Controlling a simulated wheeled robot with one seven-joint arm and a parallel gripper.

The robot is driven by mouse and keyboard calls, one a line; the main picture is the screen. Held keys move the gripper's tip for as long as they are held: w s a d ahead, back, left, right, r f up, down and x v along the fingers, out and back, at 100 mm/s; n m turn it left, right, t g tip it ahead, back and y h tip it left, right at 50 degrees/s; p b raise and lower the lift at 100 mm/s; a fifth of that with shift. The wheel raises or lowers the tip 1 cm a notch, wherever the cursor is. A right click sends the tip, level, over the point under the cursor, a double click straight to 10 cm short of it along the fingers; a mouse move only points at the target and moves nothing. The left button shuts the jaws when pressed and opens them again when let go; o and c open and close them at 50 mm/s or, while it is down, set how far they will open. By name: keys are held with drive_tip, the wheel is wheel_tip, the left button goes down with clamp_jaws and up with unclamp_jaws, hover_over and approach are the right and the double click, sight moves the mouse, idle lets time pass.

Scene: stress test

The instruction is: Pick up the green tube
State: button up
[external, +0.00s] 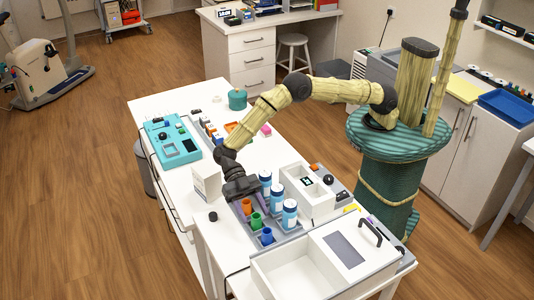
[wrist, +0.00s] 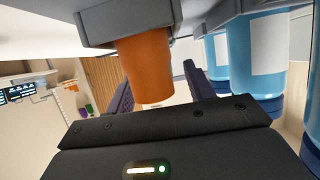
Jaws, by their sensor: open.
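The green tube (external: 256,221) stands in a grey rack on the white table, between an orange tube (external: 246,206) and a blue tube (external: 267,236). My gripper (external: 241,190) is low over the table, at the orange tube's end of this row, behind the green tube in the external view. In the wrist view, the picture is upside down and the orange tube (wrist: 148,68) fills the gap between my open fingers (wrist: 158,88). I cannot tell whether they touch it.
Several blue bottles with white labels (external: 290,215) stand close right of the tubes; they also show in the wrist view (wrist: 256,55). A white box (external: 207,182) and a small black cap (external: 213,216) are left of my gripper. White bins (external: 307,190) stand to the right.

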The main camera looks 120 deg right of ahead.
drive_tip(key=shift+c, duration=0.2)
drive_tip(key=c, duration=1)
wheel_tip(320, 180, up, 10)
drive_tip(key=b, duration=0.2)
